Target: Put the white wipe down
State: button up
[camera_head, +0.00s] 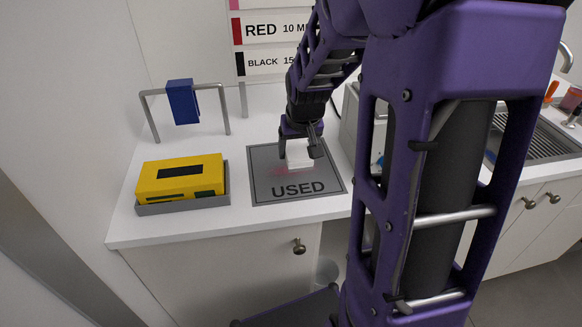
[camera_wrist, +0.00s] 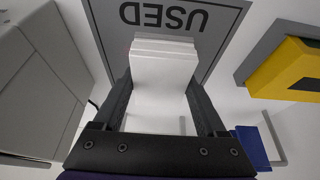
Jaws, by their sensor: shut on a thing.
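The white wipe (camera_head: 299,154) is a folded pale block held over the grey mat (camera_head: 329,183) marked USED. A faint pink smear shows on the mat beside it. My gripper (camera_head: 301,150) is shut on the wipe. In the wrist view the wipe (camera_wrist: 164,75) sits between the two dark fingers, with the mat (camera_wrist: 226,20) beyond it. I cannot tell whether the wipe's underside touches the mat.
A yellow box (camera_head: 180,179) in a grey tray (camera_head: 184,209) stands left of the mat. A blue cloth (camera_head: 182,101) hangs on a metal rail (camera_head: 149,117) behind. A sink (camera_head: 535,141) lies at right. My arm hides the counter's middle right.

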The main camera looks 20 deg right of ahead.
aim_at(295, 179)
notch_tip(295, 179, down, 8)
jog(key=shift+r+b, duration=0.15)
jog(key=shift+b, duration=0.3)
jog(key=o, duration=1.1)
jog(key=shift+o, duration=0.2)
